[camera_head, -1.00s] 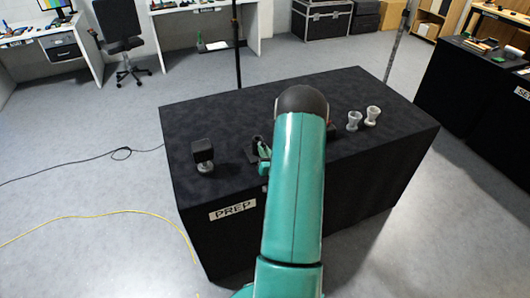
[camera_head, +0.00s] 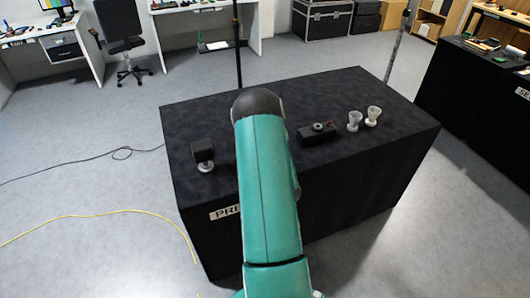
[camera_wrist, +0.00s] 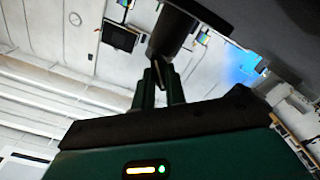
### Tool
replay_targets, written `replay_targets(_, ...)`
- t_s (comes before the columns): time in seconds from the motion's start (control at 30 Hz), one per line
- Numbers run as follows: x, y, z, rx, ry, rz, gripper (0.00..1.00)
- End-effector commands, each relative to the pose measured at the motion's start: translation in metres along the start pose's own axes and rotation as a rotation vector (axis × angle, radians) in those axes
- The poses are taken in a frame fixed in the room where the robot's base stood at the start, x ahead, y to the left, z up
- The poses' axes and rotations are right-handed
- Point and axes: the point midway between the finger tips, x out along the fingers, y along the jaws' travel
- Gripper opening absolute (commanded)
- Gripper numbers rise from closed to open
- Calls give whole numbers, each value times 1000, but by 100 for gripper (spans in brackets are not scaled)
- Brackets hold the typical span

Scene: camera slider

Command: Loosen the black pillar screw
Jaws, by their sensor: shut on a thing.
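In the wrist view, my gripper (camera_wrist: 162,72) has its two dark green fingers close together, shut on a small dark part at the lower end of a black, rounded body (camera_wrist: 178,32). I cannot tell for sure whether this part is the black pillar screw. In the head view, my arm hides the gripper and whatever it holds. A black box on a small pale round foot (camera_head: 203,153) stands upright at the left of the black table. A low black block with a round knob and a red detail (camera_head: 319,131) lies right of my arm.
Two pale goblet-shaped pieces (camera_head: 354,121) and (camera_head: 373,116) stand on the right half of the black-covered table (camera_head: 390,145). A dark upright pole (camera_head: 238,55) rises behind the table. A yellow cable (camera_head: 120,212) lies on the floor to the left.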

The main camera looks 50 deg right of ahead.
Motion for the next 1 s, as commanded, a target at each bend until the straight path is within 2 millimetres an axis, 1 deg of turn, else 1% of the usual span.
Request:
replay_targets(0.6,0,-2,0,-582,2,-2,0)
replay_targets(0.8,0,-3,0,-737,2,-2,0)
replay_targets(1.0,0,-2,1,-844,1,0,0)
